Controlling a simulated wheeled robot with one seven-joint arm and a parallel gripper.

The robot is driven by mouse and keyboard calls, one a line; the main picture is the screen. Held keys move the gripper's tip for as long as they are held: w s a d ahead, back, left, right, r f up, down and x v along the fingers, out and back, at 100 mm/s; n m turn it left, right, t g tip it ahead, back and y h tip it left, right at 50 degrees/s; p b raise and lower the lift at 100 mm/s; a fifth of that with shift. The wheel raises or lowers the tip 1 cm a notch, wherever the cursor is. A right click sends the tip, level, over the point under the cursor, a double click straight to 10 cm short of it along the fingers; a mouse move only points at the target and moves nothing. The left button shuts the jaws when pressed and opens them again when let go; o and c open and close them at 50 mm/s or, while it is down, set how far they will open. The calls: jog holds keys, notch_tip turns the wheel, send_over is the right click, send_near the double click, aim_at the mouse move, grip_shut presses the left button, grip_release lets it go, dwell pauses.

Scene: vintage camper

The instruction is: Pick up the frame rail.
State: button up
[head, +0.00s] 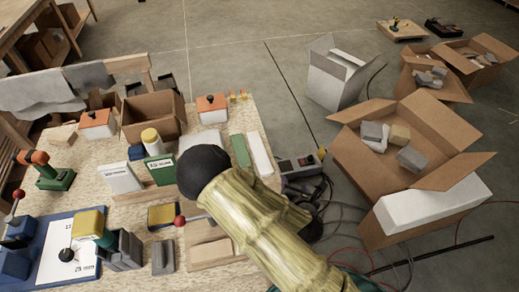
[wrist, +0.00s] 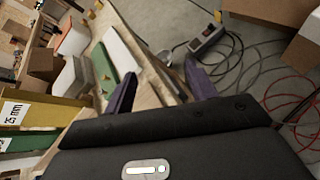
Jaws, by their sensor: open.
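No piece is clearly marked as the frame rail. The likeliest long pieces are a white bar (head: 259,155) and a green bar (head: 240,151), lying side by side near the table's right edge. In the wrist view, the white bar (wrist: 122,49) and green bar (wrist: 104,70) lie beyond and left of my gripper (wrist: 161,80). Its two purple fingers are spread apart, with the table's edge and floor showing between them and nothing held. In the head view my arm hides the fingers and part of the table.
The speckled table (head: 112,209) is crowded with boxes, blocks and tools. An open cardboard box (head: 153,113) stands at its back. A grey device (head: 300,165) with loose cables is right of the table. A large open carton (head: 460,155) sits on the floor further right.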

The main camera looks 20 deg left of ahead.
aim_at(266, 171)
jog(key=s+a+n+y, duration=0.1)
jog(key=n, duration=0.1)
jog(key=s+a+r+n+y, duration=0.1)
jog(key=a+n, duration=0.1)
jog(key=n, duration=0.1)
jog(key=a+n+y, duration=0.1)
jog(key=a+n, duration=0.1)
jog(key=shift+s+r+n+y+p, duration=0.25)
jog(key=shift+s+n+y+p, duration=0.05)
jog(key=shift+s+n+p, duration=0.1)
jog(key=shift+f, duration=0.1)
jog(key=b, duration=0.3)
jog(key=shift+w+a+f, duration=0.35)
jog(key=shift+w, duration=0.05)
jog(key=b, duration=0.2)
jog(key=w+b, duration=0.1)
jog(key=b, duration=0.1)
jog(key=shift+a+f, duration=0.3)
jog(key=shift+a, duration=0.05)
jog(key=x, duration=0.8)
jog(key=shift+w+a+r+p, duration=0.1)
jog(key=shift+w+a+p, duration=0.1)
jog(key=shift+w+p, duration=0.15)
jog(key=shift+w+a+f, duration=0.2)
jog(key=shift+w+f, duration=0.05)
jog(key=shift+w, duration=0.15)
jog(key=shift+w, duration=0.1)
